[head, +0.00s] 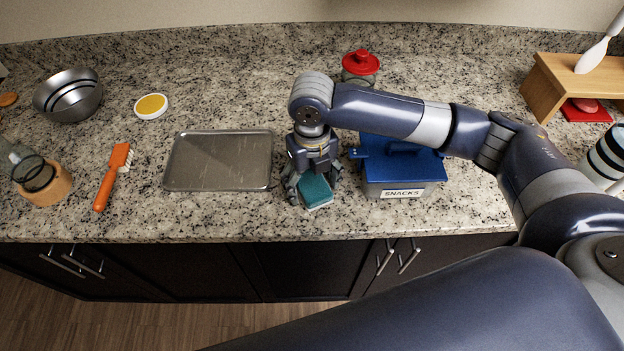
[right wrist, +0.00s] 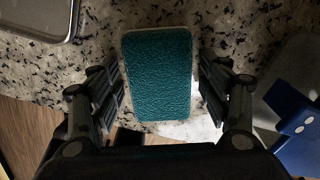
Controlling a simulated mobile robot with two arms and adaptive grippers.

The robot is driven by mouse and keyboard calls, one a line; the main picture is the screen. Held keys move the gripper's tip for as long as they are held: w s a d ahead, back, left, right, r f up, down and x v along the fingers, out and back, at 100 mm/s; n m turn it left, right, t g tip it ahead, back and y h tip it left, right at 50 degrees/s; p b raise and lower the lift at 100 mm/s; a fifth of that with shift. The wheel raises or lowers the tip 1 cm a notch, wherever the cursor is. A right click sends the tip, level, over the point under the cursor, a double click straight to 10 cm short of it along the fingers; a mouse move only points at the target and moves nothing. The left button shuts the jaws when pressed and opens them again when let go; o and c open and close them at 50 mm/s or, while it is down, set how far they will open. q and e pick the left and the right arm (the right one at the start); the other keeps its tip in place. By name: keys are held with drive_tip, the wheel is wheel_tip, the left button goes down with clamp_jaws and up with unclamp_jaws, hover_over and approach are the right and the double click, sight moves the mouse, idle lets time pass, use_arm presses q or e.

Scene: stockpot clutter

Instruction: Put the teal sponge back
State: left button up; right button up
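The teal sponge (head: 316,189) has a pale underside and lies on the granite counter near its front edge. In the right wrist view the sponge (right wrist: 158,75) fills the middle, between the two fingers. My right gripper (head: 313,184) points down over the sponge, with one finger on each side of it. In the right wrist view my right gripper (right wrist: 161,90) looks open, with narrow gaps between the finger pads and the sponge's sides. The fingers hide part of the sponge in the head view. My left gripper is not in view.
A metal tray (head: 220,160) lies just left of my gripper. A blue-lidded snacks box (head: 400,180) stands close on the right. An orange brush (head: 112,178), a steel bowl (head: 70,96), a red-lidded jar (head: 361,68) and a wooden stand (head: 570,72) are farther off.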

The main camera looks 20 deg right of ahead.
sight(312, 182)
drive_tip(key=shift+r, duration=0.1)
wheel_tip(312, 182, up, 12)
drive_tip(key=b, duration=0.2)
idle(0.4)
idle(0.4)
